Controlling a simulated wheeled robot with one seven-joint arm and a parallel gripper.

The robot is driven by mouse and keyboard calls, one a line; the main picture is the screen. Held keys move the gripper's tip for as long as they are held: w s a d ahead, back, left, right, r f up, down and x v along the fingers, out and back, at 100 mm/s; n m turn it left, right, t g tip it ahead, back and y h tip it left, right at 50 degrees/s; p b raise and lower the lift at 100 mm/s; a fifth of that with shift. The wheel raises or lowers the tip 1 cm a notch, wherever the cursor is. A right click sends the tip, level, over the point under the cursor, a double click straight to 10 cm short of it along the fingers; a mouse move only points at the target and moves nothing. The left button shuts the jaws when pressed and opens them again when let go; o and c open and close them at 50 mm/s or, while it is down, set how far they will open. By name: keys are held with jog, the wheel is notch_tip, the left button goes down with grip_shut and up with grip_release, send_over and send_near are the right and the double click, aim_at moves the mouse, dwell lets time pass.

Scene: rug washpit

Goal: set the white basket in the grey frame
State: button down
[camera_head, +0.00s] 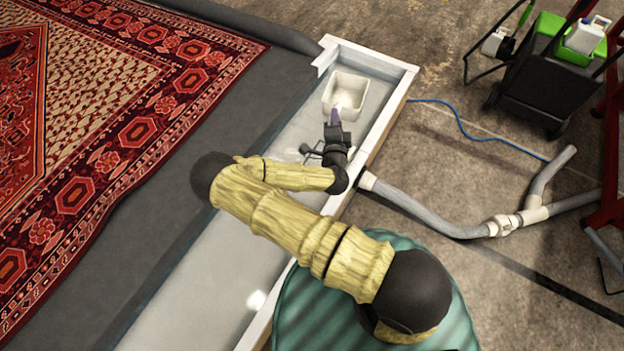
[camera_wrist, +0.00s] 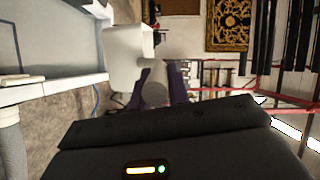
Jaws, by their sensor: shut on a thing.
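The white basket (camera_head: 345,94) is a small open-topped tub. In the head view it shows over the far end of the pale trough, with its empty inside facing up. My gripper (camera_head: 335,116), with purple fingers, is shut on its near side. In the wrist view the white basket (camera_wrist: 127,55) appears on its side beyond the fingers of my gripper (camera_wrist: 160,84). I cannot tell whether its underside touches anything. I cannot make out a grey frame with certainty in either view.
The long trough has a raised white rim (camera_head: 392,105). A patterned red rug (camera_head: 100,110) lies on the dark surface to the left. Grey pipes (camera_head: 430,216) and a blue hose (camera_head: 462,127) lie on the floor at right, near a black and green cart (camera_head: 545,72).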

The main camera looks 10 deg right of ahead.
jog(key=w+a+f+m+h+b, duration=0.1)
jog(key=w+a+f+b, duration=0.1)
jog(key=f+b, duration=1.6)
jog(key=w+a+f+m+g+h+b, duration=0.1)
jog(key=a+f+b, duration=0.3)
jog(key=f+b, duration=1.4)
jog(key=shift+w+a+f+h, duration=0.25)
jog(key=shift+w+f+h, duration=0.25)
jog(key=shift+w+h, duration=0.25)
notch_tip(320, 180, down, 7)
jog(key=b, duration=0.9)
jog(key=shift+b, duration=0.35)
jog(key=shift+r, duration=0.1)
